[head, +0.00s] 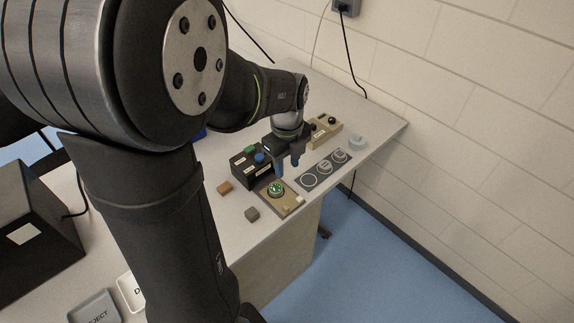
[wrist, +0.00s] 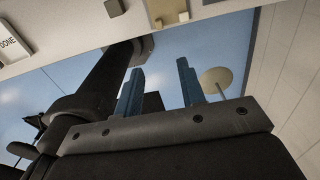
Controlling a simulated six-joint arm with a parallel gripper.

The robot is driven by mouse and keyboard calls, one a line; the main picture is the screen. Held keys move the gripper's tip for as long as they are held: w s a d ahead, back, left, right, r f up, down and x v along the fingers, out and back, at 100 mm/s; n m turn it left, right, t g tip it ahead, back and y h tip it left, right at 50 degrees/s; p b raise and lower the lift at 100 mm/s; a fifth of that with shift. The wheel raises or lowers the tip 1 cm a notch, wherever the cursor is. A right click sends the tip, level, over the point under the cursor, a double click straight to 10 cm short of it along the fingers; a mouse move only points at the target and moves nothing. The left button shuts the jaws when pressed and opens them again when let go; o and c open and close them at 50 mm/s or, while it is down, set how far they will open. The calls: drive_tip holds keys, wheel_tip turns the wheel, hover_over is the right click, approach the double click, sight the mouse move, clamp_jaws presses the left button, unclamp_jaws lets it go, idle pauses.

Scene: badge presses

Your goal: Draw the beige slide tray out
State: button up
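The beige slide tray (head: 292,207) lies in front of the black press (head: 240,169), toward the table's front edge, with a green round badge (head: 276,188) on it and a pale knob (head: 299,199) at its outer end. In the wrist view part of the tray (wrist: 168,8) shows at the top, with small knobs at its edge. My gripper (head: 287,165) is above the tray and the press's right side, pointing down. Its two blue fingers stand apart and empty; they also show in the wrist view (wrist: 160,78). I cannot tell its exact height.
A grey strip (head: 311,180) with three circles lies right of the tray. A beige press (head: 325,131) and pale disc (head: 357,143) stand farther back. Brown (head: 224,187) and grey (head: 252,214) blocks lie left. A REJECT tray (head: 96,306) is at lower left. The table edge is close.

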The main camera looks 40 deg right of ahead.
wheel_tip(320, 180, up, 6)
drive_tip(key=shift+f, duration=0.2)
idle(0.4)
wheel_tip(320, 180, down, 10)
drive_tip(key=shift+r, duration=0.25)
idle(0.5)
